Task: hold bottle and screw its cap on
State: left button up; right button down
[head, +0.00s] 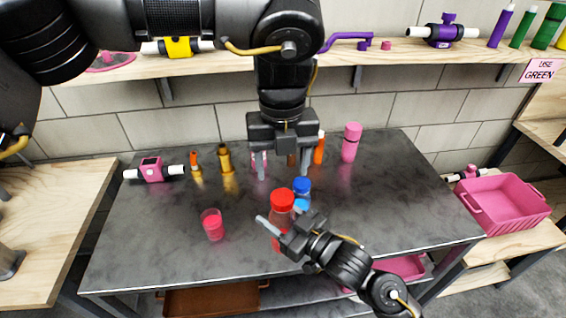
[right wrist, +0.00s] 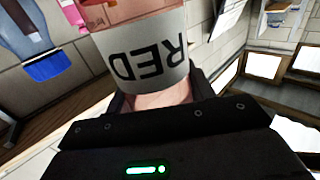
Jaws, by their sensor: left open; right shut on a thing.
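A red bottle (head: 277,240) with a red cap (head: 282,200) on its top stands out above the dark table. My right gripper (head: 287,226) is shut around the bottle's body, below the cap. In the right wrist view, the bottle's white label (right wrist: 150,65) reads RED upside down, and the cap is hidden. My left gripper (head: 280,166) points down with its fingers apart. It is empty, above and behind the red cap, and apart from it.
A blue-capped bottle (head: 302,190) stands close behind the red bottle. A pink cup (head: 213,225) is to the left. Orange, gold and pink bottles line the table's back. A pink bin (head: 507,203) sits at the right. The table's (head: 130,240) front left is clear.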

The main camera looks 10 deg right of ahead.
aim_at(282, 197)
pick_arm(q)
jog(key=shift+f, duration=4)
jog(key=c, duration=1)
jog(key=o, duration=1.2)
jog(key=shift+c, duration=0.2)
jog(key=shift+r, duration=0.1)
notch_tip(282, 197, up, 12)
